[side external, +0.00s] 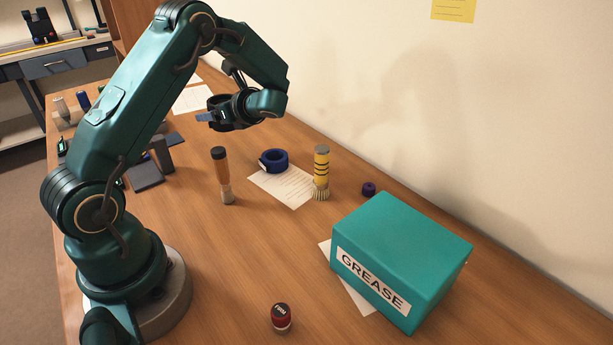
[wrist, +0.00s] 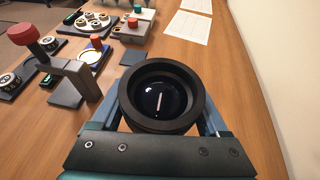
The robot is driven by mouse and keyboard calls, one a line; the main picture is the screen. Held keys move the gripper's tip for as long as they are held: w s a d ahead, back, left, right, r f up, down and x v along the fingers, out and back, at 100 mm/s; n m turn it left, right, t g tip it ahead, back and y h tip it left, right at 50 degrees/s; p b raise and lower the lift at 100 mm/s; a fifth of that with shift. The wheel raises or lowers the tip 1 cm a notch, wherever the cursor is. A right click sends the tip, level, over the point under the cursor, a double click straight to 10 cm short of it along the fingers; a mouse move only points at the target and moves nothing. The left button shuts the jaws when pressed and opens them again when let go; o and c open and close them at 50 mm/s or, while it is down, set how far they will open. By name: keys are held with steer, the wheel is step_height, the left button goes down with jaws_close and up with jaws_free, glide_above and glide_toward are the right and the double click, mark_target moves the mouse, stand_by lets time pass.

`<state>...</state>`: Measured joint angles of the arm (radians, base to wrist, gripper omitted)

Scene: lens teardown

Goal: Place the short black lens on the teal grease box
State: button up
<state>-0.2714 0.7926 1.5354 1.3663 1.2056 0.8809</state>
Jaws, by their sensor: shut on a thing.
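The short black lens (wrist: 161,95) is between the fingers of my gripper (wrist: 165,118) in the wrist view, its round dark glass facing the camera. My gripper is shut on it. In the side external view my gripper (side external: 208,116) is in the air above the table's far part, with the dark lens (side external: 221,110) at its fingers. The teal grease box (side external: 403,250) stands at the right front of the table, with a white GREASE label on its side. The gripper and lens are well apart from it, and its top is bare.
A brown-and-black brush (side external: 222,175), a yellow striped brush (side external: 321,172) and a blue tape roll (side external: 274,160) stand between my gripper and the box. A small purple piece (side external: 369,188) lies behind the box. A red-topped jar (side external: 281,318) stands in front. The wall runs along the right.

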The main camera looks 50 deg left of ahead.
steer(key=w+d+r+m+t+h, duration=0.3)
steer(key=w+d+m+t, duration=0.35)
steer(key=d, duration=0.35)
steer(key=w+d+r+m+t+h, duration=0.3)
steer(key=w+d+m+t, duration=0.35)
steer(key=d, duration=0.35)
steer(key=s+d+r+m+t+h, duration=0.1)
steer(key=d+r+m+h, duration=0.25)
steer(key=d, duration=0.35)
steer(key=s+d+r+m+t+h, duration=0.1)
steer(key=d+r+m+h, duration=0.2)
steer(key=d, duration=0.5)
steer(key=shift+h, duration=0.45)
steer(key=d+f, duration=0.2)
steer(key=d, duration=0.2)
steer(key=d+f, duration=0.5)
steer(key=d, duration=0.2)
steer(key=shift+w+d+f, duration=0.1)
steer(key=shift+d+f, duration=0.15)
steer(key=shift+d, duration=0.05)
steer(key=shift+d+f, duration=0.25)
steer(key=shift+f, duration=1.85)
steer(key=shift+f, duration=0.15)
